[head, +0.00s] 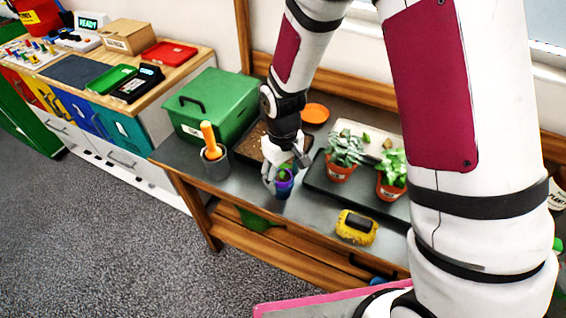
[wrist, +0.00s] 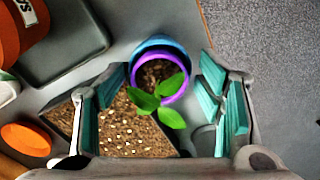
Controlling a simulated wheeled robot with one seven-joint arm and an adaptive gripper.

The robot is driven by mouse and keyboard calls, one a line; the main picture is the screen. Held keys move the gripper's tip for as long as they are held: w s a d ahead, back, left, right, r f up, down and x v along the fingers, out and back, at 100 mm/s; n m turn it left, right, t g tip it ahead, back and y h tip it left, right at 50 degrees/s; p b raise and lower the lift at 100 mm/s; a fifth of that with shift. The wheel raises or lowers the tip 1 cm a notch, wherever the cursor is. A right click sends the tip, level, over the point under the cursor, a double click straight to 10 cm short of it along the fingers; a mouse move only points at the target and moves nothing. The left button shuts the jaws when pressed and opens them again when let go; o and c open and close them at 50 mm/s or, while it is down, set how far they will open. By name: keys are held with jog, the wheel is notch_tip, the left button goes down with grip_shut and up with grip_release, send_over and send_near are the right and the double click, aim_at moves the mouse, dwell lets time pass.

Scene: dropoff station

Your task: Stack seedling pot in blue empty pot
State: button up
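The seedling pot (wrist: 182,88) is purple, with dark soil and a small green seedling. In the wrist view it sits inside the rim of the blue pot (wrist: 150,42), slightly off-centre, with more blue showing at the upper left. In the head view the blue pot (head: 283,190) stands upright on the dark bench top; my fingers partly hide the seedling. My gripper (wrist: 163,82) is open around the pots, and its teal pads show gaps on both sides. In the head view my gripper (head: 284,175) is low over the bench's front edge.
A grey cup with an orange-handled tool (head: 214,160) stands to the left, a soil tray (head: 250,148) behind. To the right are two potted plants on a black tray (head: 318,182) and a yellow sponge (head: 356,228). A green box (head: 213,105) stands back left.

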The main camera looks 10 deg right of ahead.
notch_tip(320, 180, up, 13)
jog(key=shift+b, duration=0.35)
notch_tip(320, 180, up, 8)
jog(key=m+t, duration=0.2)
send_over(283, 176)
jog(key=s+d, duration=0.3)
jog(key=d, duration=0.2)
jog(key=s+d+r, duration=0.3)
jog(key=s+r, duration=0.1)
jog(key=s+d+r+m+t, duration=0.3)
jog(key=s+d+r+m, duration=0.1)
jog(key=s, duration=0.7)
jog(key=shift+d+r, duration=0.4)
jog(key=shift+r, duration=0.2)
